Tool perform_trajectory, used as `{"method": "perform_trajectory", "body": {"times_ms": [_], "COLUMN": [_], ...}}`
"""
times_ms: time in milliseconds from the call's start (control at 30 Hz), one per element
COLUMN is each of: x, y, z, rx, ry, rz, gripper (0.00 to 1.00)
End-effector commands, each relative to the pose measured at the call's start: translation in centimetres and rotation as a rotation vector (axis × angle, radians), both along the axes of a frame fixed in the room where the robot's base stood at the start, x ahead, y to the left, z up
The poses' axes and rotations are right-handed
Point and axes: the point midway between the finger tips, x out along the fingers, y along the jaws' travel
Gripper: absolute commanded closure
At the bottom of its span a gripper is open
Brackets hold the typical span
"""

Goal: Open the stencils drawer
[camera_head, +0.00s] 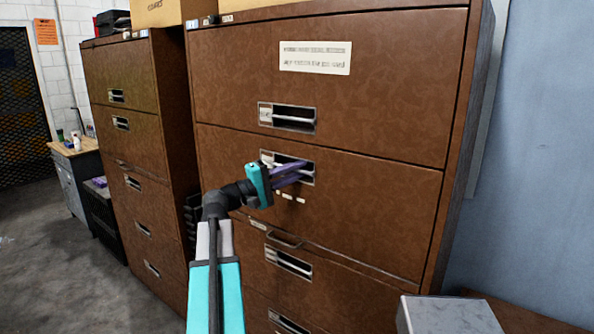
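A brown metal filing cabinet (385,190) with several stacked drawers fills the middle and right. Its top drawer (400,70) has a white label (315,57) too blurred to read. The second drawer (385,205) has a recessed handle (306,158) with a small tag beside it. Whether the fingers touch or grip the handle is unclear. Which drawer holds the stencils cannot be read.
A second brown cabinet (125,150) stands to the left, with boxes on top. A grey box (448,315) sits at the bottom right, near the cabinet front. A small workbench (75,170) stands farther back. Grey floor (60,270) is clear at the lower left.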

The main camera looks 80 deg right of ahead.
Motion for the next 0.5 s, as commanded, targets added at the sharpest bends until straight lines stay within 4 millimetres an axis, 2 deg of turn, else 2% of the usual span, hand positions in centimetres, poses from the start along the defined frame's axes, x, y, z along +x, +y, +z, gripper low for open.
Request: {"method": "perform_trajectory", "body": {"times_ms": [67,167,500], "x": [0.01,0.01,0.01], "y": [0.01,0.01,0.02], "z": [0.0,0.01,-0.02], "rx": [0.0,0.0,0.0], "ry": [0.0,0.0,0.0], "rz": [0.0,0.0,0.0], "gripper": [0.84,0.99,1.0]}}
